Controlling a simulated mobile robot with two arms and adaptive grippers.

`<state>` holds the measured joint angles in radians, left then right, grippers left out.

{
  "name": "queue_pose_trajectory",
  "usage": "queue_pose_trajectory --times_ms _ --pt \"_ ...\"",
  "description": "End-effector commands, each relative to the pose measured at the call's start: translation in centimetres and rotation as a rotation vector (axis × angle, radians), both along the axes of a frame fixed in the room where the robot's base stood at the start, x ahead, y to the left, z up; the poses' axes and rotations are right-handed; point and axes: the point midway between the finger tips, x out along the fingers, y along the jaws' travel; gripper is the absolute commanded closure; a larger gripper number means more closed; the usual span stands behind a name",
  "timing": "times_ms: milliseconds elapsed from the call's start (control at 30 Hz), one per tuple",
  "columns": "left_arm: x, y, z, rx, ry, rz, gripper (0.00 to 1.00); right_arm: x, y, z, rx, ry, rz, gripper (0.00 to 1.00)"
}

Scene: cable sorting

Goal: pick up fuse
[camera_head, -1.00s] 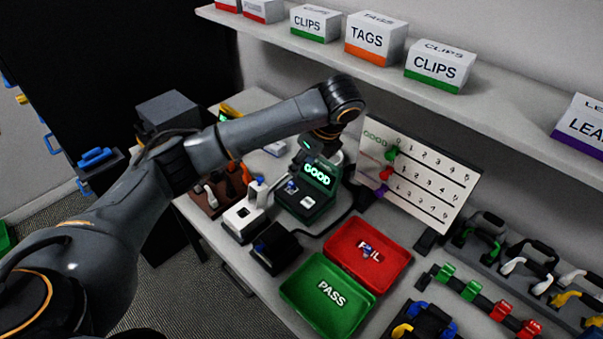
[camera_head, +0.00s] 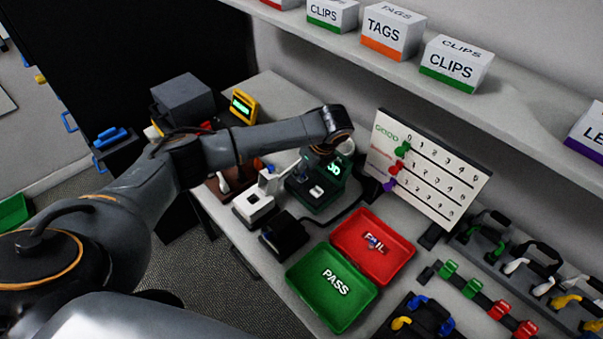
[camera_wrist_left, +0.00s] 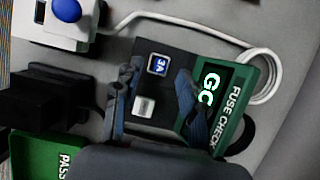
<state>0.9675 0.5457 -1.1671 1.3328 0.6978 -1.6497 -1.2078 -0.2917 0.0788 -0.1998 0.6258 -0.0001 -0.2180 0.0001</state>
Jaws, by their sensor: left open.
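The fuse checker (camera_head: 318,196) is a dark green box with a lit display, and it shows large in the left wrist view (camera_wrist_left: 234,125), labelled FUSE CHECK. A small blue fuse (camera_wrist_left: 158,64) marked 3A sits in its dark top face. A light square part (camera_wrist_left: 144,105) lies beside the fuse. My left gripper (camera_wrist_left: 160,104) is open above the checker, its fingers on either side of the light part, with the fuse just beyond. Nothing is held. In the head view the wrist partly hides the checker and its display. My right gripper is not in view.
A red FAIL tray (camera_head: 396,252) holds a small item. An empty green PASS tray (camera_head: 310,292) is beside it. A white device with a blue button (camera_wrist_left: 52,28), a black block (camera_head: 285,236) and a tally board (camera_head: 448,208) stand close around the checker.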

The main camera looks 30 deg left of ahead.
Motion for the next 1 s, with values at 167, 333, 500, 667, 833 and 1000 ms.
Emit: queue_pose_trajectory --times_ms 167,333,500,667,833,1000 --pt "0.2 0.8 -1.9 0.000 0.001 0.000 0.58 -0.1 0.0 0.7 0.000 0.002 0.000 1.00" --pt "0.3 0.9 -2.3 0.000 -0.001 -0.001 0.58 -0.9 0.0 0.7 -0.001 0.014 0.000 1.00" --pt "0.3 0.9 -2.3 0.000 -0.001 -0.001 0.71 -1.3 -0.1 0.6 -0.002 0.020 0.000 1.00" --pt "0.3 0.9 -2.2 0.000 -0.001 -0.001 1.00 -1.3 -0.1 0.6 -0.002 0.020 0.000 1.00" --pt "0.3 0.9 -2.2 0.000 -0.001 -0.001 1.00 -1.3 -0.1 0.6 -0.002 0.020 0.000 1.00" --pt "0.3 0.9 -2.2 0.000 -0.001 -0.001 1.00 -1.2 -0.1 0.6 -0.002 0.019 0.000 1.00"
